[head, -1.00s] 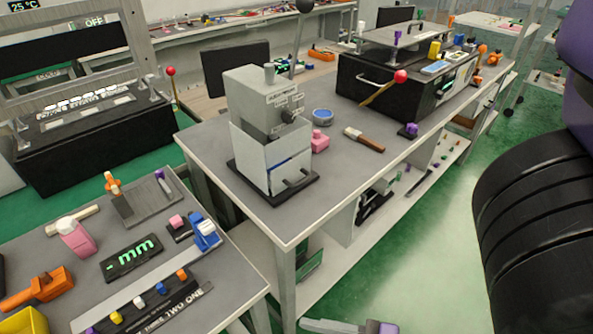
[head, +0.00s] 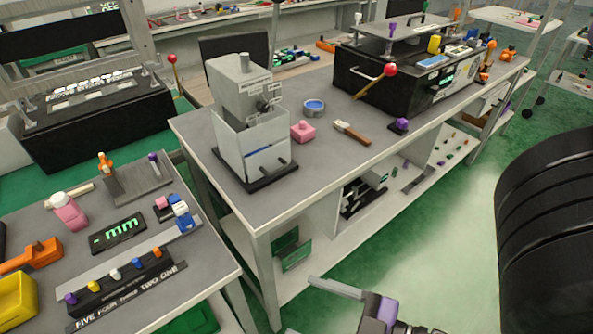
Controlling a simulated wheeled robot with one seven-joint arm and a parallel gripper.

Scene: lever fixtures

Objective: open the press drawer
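The grey press (head: 240,85) stands upright on a black base plate near the front left corner of the middle table. Small labels and a dark knob are on its upper body, and a long lever (head: 275,35) rises behind it. A pale box-like front (head: 247,152) with a blue strip covers its lower part; I take this for the drawer, but cannot tell how far it is out. What seems to be my gripper (head: 345,292), grey with a purple part, is low at the bottom edge, below and right of the press and apart from it. Its fingers are partly cut off.
A pink block (head: 303,131), blue round dish (head: 314,107) and brown-handled tool (head: 352,133) lie right of the press. A black machine with a red-knobbed lever (head: 389,70) stands behind. A cluttered table (head: 215,262) is at left. My black arm fills the right edge.

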